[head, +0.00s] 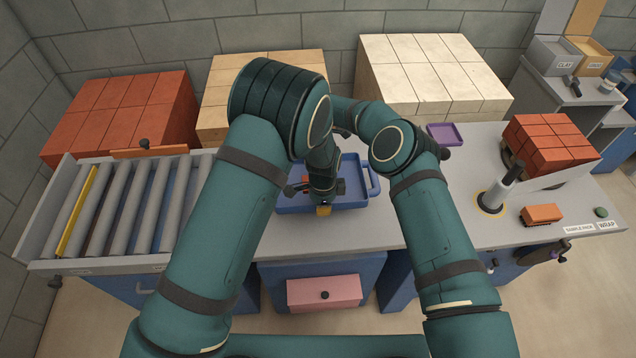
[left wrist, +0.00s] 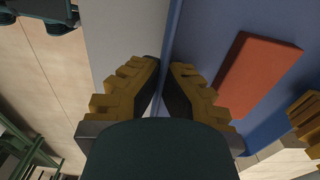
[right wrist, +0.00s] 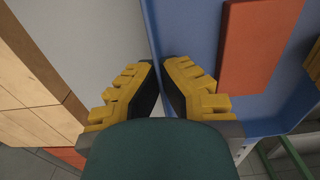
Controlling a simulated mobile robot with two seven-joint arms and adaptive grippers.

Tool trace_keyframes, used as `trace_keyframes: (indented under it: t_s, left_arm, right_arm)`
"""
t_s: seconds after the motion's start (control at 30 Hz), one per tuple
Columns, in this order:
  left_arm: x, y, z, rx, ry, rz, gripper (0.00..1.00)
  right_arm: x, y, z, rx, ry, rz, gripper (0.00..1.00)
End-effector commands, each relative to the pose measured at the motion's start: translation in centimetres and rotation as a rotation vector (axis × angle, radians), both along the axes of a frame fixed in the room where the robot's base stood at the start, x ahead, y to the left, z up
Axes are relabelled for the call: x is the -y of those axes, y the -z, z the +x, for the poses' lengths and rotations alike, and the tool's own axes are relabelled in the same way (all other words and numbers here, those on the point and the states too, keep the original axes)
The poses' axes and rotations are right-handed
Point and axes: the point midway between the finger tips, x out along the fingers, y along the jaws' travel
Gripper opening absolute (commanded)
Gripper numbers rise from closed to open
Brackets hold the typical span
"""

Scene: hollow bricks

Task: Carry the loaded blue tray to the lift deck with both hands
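The blue tray (head: 287,205) lies on the grey worktop in the middle of the head view, partly hidden by my arms. A flat red brick lies in it, clear in the left wrist view (left wrist: 258,75) and the right wrist view (right wrist: 258,45). My left gripper (head: 323,210) is at the tray's front wall; its fingers are close together on either side of that wall (left wrist: 168,55). My right gripper (right wrist: 161,65) straddles the far wall in the same way, its fingers close against it; the arm hides it in the head view. I cannot tell which surface is the lift deck.
Roller conveyor (head: 125,205) is at left. Red (head: 130,105), tan (head: 215,95) and cream (head: 425,75) brick stacks stand behind. At right are a purple tray (head: 446,134), a wrapped-area red stack (head: 550,143), a black-topped post (head: 497,195) and an orange brush-like block (head: 541,214).

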Motion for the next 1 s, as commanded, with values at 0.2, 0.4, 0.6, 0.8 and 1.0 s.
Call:
trace_keyframes:
  t_s: [0.2,0.4,0.6,0.8,1.0]
  left_arm:
    - [0.0,0.2,0.0,0.0,0.0,0.0,0.0]
    - [0.0,0.8,0.0,0.0,0.0,0.0,0.0]
    - [0.0,1.7,0.0,0.0,0.0,0.0,0.0]
    - [0.0,2.7,0.0,0.0,0.0,0.0,0.0]
    - [0.0,3.6,0.0,0.0,0.0,0.0,0.0]
  right_arm:
    - [0.0,0.1,0.1,0.002,0.001,0.0,0.0]
    - [0.0,0.8,0.1,0.002,0.001,0.0,0.0]
    - [0.0,1.7,0.1,0.002,0.001,0.0,0.0]
    - [0.0,2.6,0.1,0.002,0.001,0.0,0.0]
    - [0.0,3.6,0.1,0.002,0.001,0.0,0.0]
